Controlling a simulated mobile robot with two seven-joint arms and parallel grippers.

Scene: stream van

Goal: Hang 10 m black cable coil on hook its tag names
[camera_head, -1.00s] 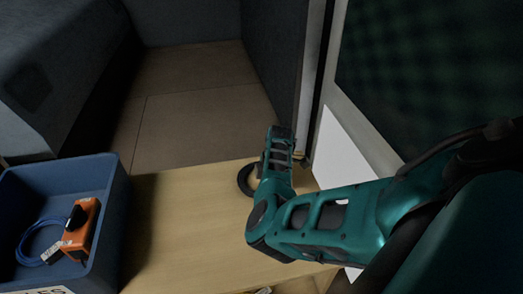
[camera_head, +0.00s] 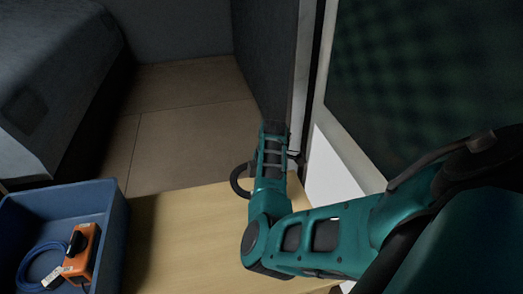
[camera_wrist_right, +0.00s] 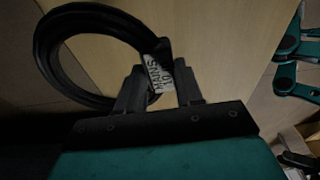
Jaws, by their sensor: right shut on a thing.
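The black cable coil (camera_head: 234,181) shows in the head view as a dark ring partly hidden behind my right forearm, over the far edge of the wooden worktop. In the right wrist view the coil (camera_wrist_right: 46,58) is a thick ring. My right gripper (camera_wrist_right: 157,88) is shut on its near side. A white tag (camera_wrist_right: 160,74) with dark print sits between the fingers; I cannot read it surely. In the head view my right gripper (camera_head: 273,131) points away, and its fingertips are lost in shadow. My left gripper is not in view. No hook can be made out.
A blue bin (camera_head: 117,222) at lower left holds a blue cable (camera_head: 28,263) and an orange box (camera_head: 82,252). The pale worktop (camera_head: 180,230) beside it is clear. A dark wall panel (camera_head: 268,60) and a pale frame post (camera_head: 318,100) stand close to my right gripper.

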